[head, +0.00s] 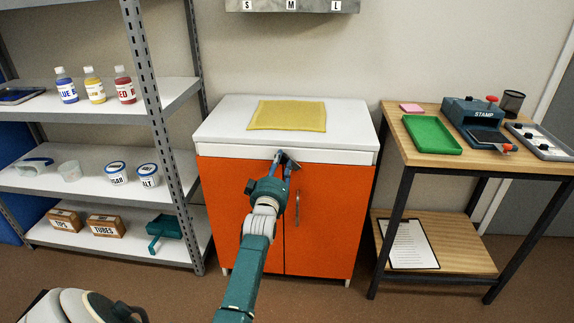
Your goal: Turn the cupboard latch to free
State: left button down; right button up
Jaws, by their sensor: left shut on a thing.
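The orange cupboard (234,222) with a white top stands in the middle of the head view. Its small dark latch (292,157) is at the top of the doors, just below the white drawer-like band. My left gripper (283,163) reaches up to the latch from below, with its fingers shut on it. The fingers partly cover the latch, so I cannot clearly tell which way it is turned. The doors are shut, and a metal handle (297,208) shows on the right door. My right gripper is not in view.
A yellow mat (288,115) lies on the cupboard top. A metal shelf rack (159,110) with bottles, tubs and boxes stands to the left. A wooden table (467,168) with a green tray (431,135) and a stamp press (472,114) stands to the right.

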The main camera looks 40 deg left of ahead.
pick_arm(q)
jog(key=shift+a+r+n+y+p, duration=0.15)
jog(key=shift+n+y+p, duration=0.25)
jog(key=shift+n, duration=1.85)
jog(key=shift+d+r+n+y+p, duration=0.1)
jog(key=shift+n+y+p, duration=0.25)
jog(key=shift+n, duration=1.9)
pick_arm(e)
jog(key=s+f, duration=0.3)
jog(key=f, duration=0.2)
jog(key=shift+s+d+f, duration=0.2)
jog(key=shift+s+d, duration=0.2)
pick_arm(q)
jog(key=shift+a, duration=0.1)
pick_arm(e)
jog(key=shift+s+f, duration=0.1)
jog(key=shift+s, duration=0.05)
pick_arm(q)
jog(key=c, duration=1.4)
grip_release()
jog(key=shift+o, duration=0.3)
jog(key=shift+f, duration=0.2)
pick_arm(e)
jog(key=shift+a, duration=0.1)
